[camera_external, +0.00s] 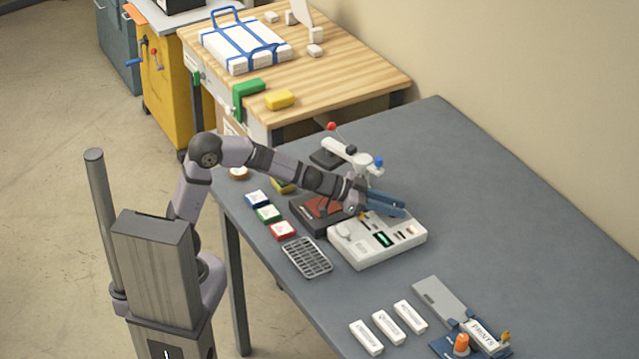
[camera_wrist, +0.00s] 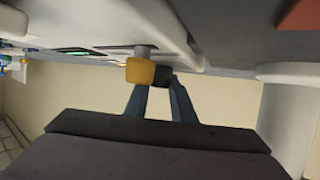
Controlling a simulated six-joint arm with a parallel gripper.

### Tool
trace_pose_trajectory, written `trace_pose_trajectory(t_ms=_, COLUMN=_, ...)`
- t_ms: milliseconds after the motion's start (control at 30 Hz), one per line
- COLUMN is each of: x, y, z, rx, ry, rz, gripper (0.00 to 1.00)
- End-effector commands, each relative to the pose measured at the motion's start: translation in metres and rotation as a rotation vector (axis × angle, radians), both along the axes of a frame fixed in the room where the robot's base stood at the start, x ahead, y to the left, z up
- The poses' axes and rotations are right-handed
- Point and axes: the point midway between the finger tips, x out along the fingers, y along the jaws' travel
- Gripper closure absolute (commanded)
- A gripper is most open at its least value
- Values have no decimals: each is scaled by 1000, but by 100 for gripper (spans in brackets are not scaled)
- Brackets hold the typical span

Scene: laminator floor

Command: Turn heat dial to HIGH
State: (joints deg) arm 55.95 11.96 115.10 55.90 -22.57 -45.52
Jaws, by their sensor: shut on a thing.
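The fingers partly hide the far side of the unit. No dial markings are readable, so I cannot tell the dial's setting.
A white stand with red and blue knobs (camera_external: 350,153) rises just behind my gripper. A dark tray with a red-brown top (camera_external: 316,212) and a wire rack (camera_external: 306,257) lie left of the unit. White labelled blocks (camera_external: 388,327) lie in front. The right side of the table is clear.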

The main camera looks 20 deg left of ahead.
Motion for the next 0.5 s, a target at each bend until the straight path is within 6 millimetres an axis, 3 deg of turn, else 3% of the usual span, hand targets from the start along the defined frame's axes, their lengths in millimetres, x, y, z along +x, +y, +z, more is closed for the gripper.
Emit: trace_pose_trajectory(t_ms=500, x=-1, y=2, z=-3, rx=2, ry=5, rz=-34, gripper=100)
